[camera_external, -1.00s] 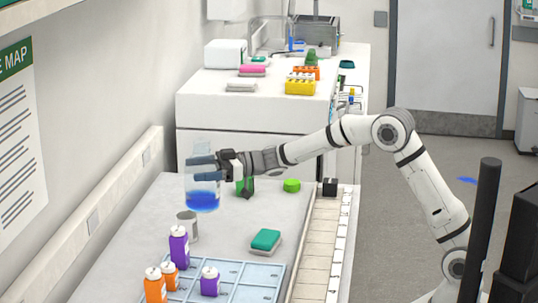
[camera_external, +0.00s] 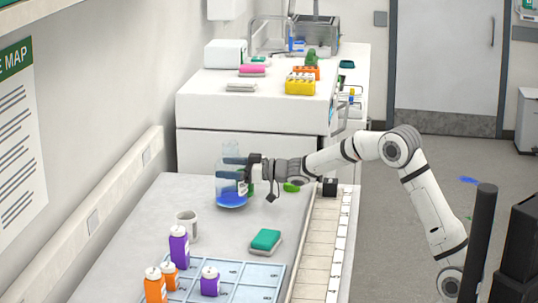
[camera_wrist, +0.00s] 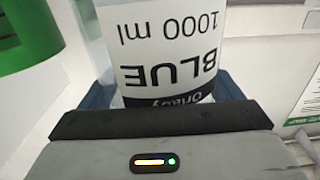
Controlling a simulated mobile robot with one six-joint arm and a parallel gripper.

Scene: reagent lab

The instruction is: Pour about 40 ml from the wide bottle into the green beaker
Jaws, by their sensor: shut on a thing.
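The wide bottle (camera_external: 231,198) is clear with blue liquid low inside, and it is upright at the far end of the bench. My gripper (camera_external: 250,172) is shut around its side. In the wrist view the bottle's label (camera_wrist: 170,55) reads BLUE 1000 ml, upside down, between the jaws. I cannot tell whether the bottle's base touches the bench. A green object (camera_wrist: 25,35), perhaps the green beaker, shows at the upper left of the wrist view. In the external view the beaker is mostly hidden behind my gripper, with only a bit of green showing.
A bright green round piece (camera_external: 292,187) and a black block (camera_external: 330,187) are right of my gripper. A white mug (camera_external: 187,224), a green-topped sponge (camera_external: 265,240) and purple bottles (camera_external: 179,247) and orange bottles (camera_external: 155,287) stand nearer. The bench middle is clear.

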